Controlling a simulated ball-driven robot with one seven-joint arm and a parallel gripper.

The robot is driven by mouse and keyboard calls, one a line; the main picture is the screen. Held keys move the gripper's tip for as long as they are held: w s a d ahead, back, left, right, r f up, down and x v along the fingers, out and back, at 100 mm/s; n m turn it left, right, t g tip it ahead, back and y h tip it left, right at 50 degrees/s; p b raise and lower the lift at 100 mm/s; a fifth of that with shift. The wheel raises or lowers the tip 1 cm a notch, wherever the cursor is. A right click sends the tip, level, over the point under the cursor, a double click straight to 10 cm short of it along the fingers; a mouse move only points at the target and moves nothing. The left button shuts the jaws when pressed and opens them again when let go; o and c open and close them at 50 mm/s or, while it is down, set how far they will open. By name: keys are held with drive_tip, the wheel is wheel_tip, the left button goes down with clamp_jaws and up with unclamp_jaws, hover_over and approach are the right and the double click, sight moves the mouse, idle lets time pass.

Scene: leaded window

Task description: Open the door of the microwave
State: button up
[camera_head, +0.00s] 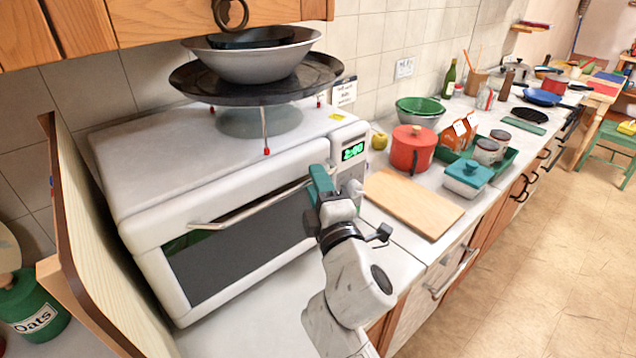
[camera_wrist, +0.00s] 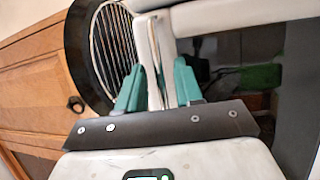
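The white microwave (camera_head: 150,240) stands on the counter at the left, its dark-windowed door (camera_head: 240,245) closed. A long, pale metal handle (camera_head: 250,212) slants across the door front. My gripper (camera_head: 322,180) is at the right end of the handle, by the control panel (camera_head: 352,155) with a lit green display. In the wrist view, the teal fingers (camera_wrist: 158,88) lie on either side of a pale bar (camera_wrist: 153,62), which looks like the handle. Whether both fingers press on it is not clear. My wrist hides part of the door's right edge in the head view.
A dark plate (camera_head: 190,82) with stacked bowls (camera_head: 265,62) rests on a rack above the microwave. A wooden panel (camera_head: 85,240) stands close at its left. A green oats tin (camera_head: 30,305), cutting board (camera_head: 415,200) and red pot (camera_head: 410,152) are nearby.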

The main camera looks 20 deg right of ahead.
clamp_jaws()
drive_tip(key=shift+f, duration=0.1)
idle(1.3)
